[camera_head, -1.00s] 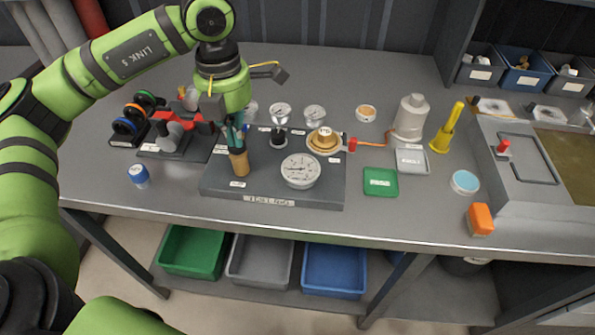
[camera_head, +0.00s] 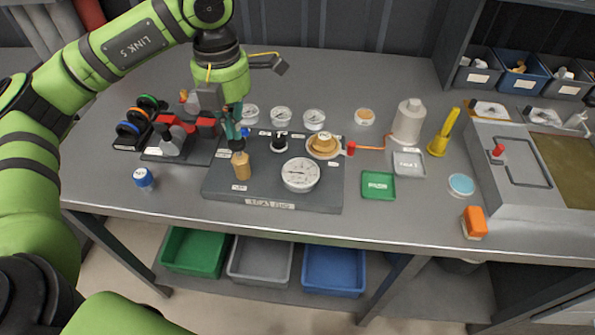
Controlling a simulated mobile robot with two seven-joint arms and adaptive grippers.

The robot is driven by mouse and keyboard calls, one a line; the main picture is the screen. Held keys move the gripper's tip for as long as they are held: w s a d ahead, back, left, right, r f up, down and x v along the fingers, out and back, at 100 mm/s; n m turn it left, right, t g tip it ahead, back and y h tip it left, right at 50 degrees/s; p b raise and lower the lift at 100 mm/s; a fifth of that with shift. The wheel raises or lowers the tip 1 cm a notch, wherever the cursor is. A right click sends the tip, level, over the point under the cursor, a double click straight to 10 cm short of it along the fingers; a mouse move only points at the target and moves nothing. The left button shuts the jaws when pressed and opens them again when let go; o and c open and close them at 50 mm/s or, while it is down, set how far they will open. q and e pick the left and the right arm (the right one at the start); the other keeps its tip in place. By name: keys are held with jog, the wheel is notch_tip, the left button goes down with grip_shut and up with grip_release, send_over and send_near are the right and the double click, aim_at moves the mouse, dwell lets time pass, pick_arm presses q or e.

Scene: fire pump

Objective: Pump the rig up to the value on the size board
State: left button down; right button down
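My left gripper (camera_head: 236,136) points down from above, its teal fingers at the top of a tan upright handle (camera_head: 241,167) on the left of a dark grey rig base (camera_head: 262,203). I cannot tell whether the fingers close on the handle or how wide they are. A large round white gauge (camera_head: 300,174) sits on the base; its reading is too small to read. A black knob (camera_head: 279,141) and a brass round part (camera_head: 323,144) stand behind it. The label on the base front (camera_head: 270,204) is not legible. My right gripper is out of view.
Small dials (camera_head: 314,119) stand behind the base. A rack with coloured rings (camera_head: 134,124) is at left, near a blue-and-white cap (camera_head: 144,178). A green tray (camera_head: 378,186), grey bottle (camera_head: 409,121) and yellow tool (camera_head: 444,134) are at right. The front table strip is mostly clear.

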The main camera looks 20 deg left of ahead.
pick_arm(q)
jog(key=shift+f, duration=0.1)
jog(key=shift+f+b, duration=1.55)
jog(key=shift+f, duration=0.15)
jog(key=shift+r+p, duration=1.2)
jog(key=shift+r, duration=0.6)
jog(key=shift+f, duration=0.15)
